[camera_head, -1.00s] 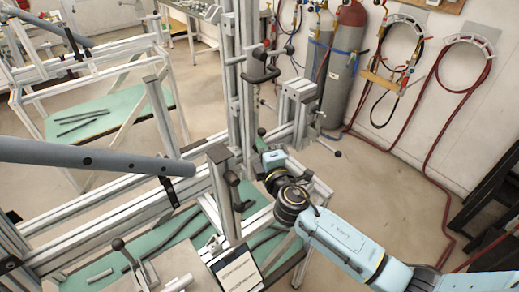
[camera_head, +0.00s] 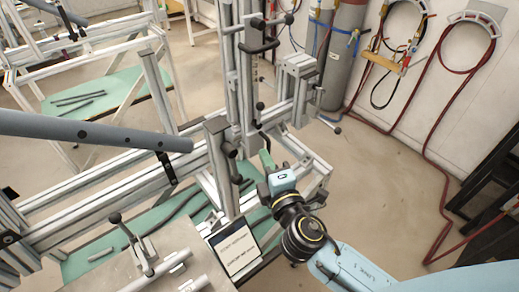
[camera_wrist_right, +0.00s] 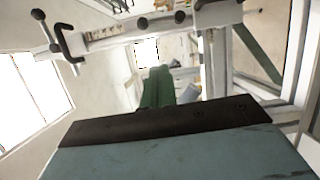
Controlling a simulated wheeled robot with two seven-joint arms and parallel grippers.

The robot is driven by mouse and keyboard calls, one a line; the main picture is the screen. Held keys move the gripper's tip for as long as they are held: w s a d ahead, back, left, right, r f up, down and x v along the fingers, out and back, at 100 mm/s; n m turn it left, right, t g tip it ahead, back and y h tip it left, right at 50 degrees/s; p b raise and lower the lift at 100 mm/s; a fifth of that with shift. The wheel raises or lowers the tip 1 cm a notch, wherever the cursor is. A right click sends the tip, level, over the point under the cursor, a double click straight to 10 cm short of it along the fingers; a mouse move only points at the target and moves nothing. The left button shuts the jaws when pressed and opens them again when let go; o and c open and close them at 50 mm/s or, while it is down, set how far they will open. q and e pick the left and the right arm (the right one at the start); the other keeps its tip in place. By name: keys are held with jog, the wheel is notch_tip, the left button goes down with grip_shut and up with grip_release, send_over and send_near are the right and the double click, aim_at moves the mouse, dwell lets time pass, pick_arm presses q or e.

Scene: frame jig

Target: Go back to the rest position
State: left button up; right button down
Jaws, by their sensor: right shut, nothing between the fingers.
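My right gripper (camera_head: 266,160) is shut and empty, its green fingers pointing toward the jig's upright post (camera_head: 249,80). It is beside the lower part of that post, and I cannot tell the exact gap. In the right wrist view the green fingers (camera_wrist_right: 158,88) are together, with the dark plate of the gripper body in front. The right arm comes in from the lower right. My left gripper is not in view.
A grey tube (camera_head: 90,132) lies across the jig frame at left. A small sign (camera_head: 235,247) stands near the right gripper. A grey cylinder (camera_head: 342,65) and red hoses (camera_head: 437,110) are by the wall. Floor (camera_head: 385,190) right of the jig is clear.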

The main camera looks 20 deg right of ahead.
jog(key=s+d+f+m+g+h, duration=0.3)
jog(key=s+d+f+m+g, duration=0.45)
jog(key=m, duration=0.35)
jog(key=s+a+f+m+g+y, duration=0.1)
jog(key=s+f+m+g+y, duration=0.15)
jog(key=s, duration=0.45)
jog(key=s+a+f+m+g+y, duration=0.1)
jog(key=s+m+g, duration=0.25)
jog(key=s, duration=0.35)
notch_tip(320, 180, down, 28)
jog(key=s+f+n+g+b, duration=0.1)
jog(key=s+g+b, duration=0.1)
jog(key=b, duration=0.3)
jog(key=s+d+f+g+b, duration=0.1)
jog(key=s+d+f+b, duration=0.2)
jog(key=s+f, duration=1.3)
notch_tip(320, 180, down, 4)
jog(key=shift+s+f+g+b, duration=0.1)
jog(key=shift+s+g+b, duration=0.15)
jog(key=shift+g+b, duration=0.15)
